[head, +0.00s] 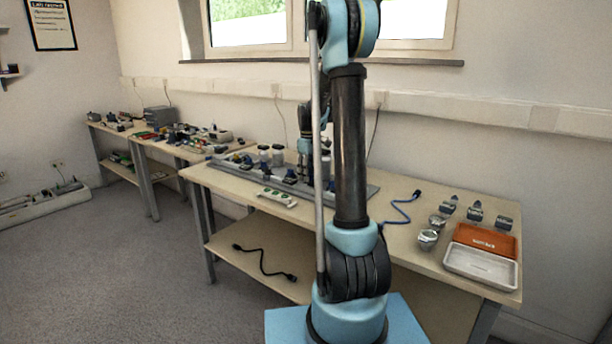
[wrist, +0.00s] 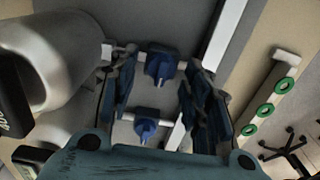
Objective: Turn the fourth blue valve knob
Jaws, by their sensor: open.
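Two blue valve knobs show in the wrist view. The upper blue knob (wrist: 160,65) lies between the fingertips of my gripper (wrist: 160,60), and the lower blue knob (wrist: 146,127) is nearer the palm. My gripper is open, with one finger on each side; I cannot tell whether either finger touches a knob. In the head view, several blue knobs, one of them this knob (head: 290,175), stand on a long grey panel (head: 357,194) on the table. My arm hides part of the panel there, so I cannot tell which knob is the fourth.
A white strip with green rings (head: 277,197) lies in front of the panel; it also shows in the wrist view (wrist: 268,97). A large pale cylinder (wrist: 75,45) is close left of my gripper. A blue cable (head: 402,208) and an orange tray (head: 484,241) lie to the right.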

